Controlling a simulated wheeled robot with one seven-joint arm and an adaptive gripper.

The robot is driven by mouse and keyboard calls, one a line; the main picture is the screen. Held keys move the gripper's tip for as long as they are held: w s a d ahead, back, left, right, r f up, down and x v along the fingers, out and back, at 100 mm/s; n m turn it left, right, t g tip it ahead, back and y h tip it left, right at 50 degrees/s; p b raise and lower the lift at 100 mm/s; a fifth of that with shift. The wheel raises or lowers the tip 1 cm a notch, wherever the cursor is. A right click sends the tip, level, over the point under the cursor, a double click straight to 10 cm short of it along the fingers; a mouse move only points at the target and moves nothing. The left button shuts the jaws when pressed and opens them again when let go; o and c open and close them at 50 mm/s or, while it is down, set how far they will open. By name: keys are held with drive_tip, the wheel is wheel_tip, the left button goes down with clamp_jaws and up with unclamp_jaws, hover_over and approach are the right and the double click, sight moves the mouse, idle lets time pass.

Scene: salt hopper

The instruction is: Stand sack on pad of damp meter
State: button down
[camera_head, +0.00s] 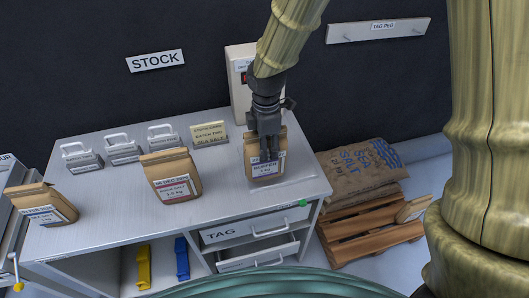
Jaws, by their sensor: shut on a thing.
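My gripper (268,150) points down and is shut on a brown paper sack (249,157) with a white and blue label. The fingers cover the middle of the sack. The sack is upright over a pale flat pad (290,192) at the right end of the bench. I cannot tell whether its base touches the pad. The white damp meter box (238,84) stands behind it, partly hidden by my arm. A sack with a red-printed label (170,176) stands mid-bench. Another brown sack (40,204) leans at the left end.
Several grey weights with handles (123,149) and a cream batch card (208,133) line the back of the bench (110,215). An open drawer (258,254) juts out below the TAG drawer (262,226). A large salt sack (360,172) lies on a wooden pallet (370,232) at right.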

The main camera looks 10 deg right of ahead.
drive_tip(key=w+d+f+p, duration=0.2)
drive_tip(key=w+f+p, duration=0.2)
drive_tip(key=w, duration=0.4)
drive_tip(key=shift+d, duration=0.4)
drive_tip(key=shift+w+f, duration=0.1)
drive_tip(key=shift+f, duration=0.15)
drive_tip(key=c, duration=0.8)
unclamp_jaws()
wheel_tip(320, 180, up, 12)
drive_tip(key=b, duration=0.3)
drive_tip(key=shift+r+b, duration=0.15)
drive_tip(key=shift+b, duration=0.15)
